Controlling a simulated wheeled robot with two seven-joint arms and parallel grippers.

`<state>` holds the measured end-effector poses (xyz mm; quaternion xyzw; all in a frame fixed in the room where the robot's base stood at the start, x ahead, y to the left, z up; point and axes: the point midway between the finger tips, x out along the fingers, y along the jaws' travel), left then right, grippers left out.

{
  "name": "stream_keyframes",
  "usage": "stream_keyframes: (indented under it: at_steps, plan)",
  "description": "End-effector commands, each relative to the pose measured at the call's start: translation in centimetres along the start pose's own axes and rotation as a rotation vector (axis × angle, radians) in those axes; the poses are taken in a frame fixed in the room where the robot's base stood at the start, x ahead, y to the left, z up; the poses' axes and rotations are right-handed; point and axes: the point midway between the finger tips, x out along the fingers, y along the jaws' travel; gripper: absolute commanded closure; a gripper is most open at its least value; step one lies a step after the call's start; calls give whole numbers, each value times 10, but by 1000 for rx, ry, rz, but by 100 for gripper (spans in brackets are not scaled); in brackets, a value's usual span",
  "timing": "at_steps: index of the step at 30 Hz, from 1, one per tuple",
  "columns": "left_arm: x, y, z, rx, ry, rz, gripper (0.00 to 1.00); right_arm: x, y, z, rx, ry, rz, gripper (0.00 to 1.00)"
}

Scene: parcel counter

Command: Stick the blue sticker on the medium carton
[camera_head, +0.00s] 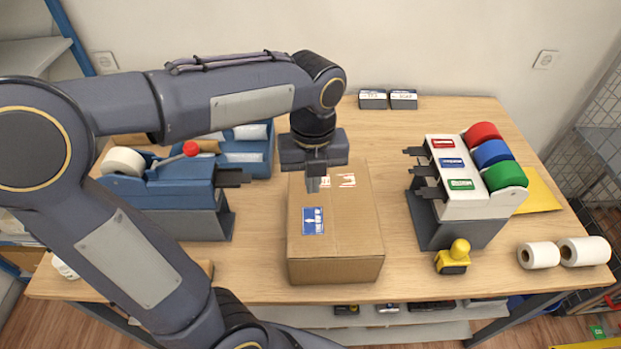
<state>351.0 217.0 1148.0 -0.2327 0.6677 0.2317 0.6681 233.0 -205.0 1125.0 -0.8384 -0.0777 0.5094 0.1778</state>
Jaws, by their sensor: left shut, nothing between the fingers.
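The brown carton (345,235) stands in the middle of the table. A blue label with a white arrow (312,221) lies flat on the left part of its top; I cannot tell if it is the task's sticker. My right gripper is not in view.
A blue tape machine (180,185) with a red knob stands at the left, blue bins (245,145) behind it. A yellow stamp (454,257) and white rolls (583,251) sit at the right front. Table between carton and dispenser is clear.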

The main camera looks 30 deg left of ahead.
Motion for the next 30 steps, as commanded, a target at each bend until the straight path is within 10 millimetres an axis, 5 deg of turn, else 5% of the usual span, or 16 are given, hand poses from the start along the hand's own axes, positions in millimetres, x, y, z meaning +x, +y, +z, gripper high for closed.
stream_keyframes:
  at_steps: [8, 19, 30]
  plan:
    - [16, 0, -1, 44, 0, 1, 100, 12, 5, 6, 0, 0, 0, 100]
    - [68, 0, -1, 43, 0, 0, 100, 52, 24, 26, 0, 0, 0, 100]
    - [70, 0, -1, 41, 0, 0, 100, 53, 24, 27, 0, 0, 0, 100]
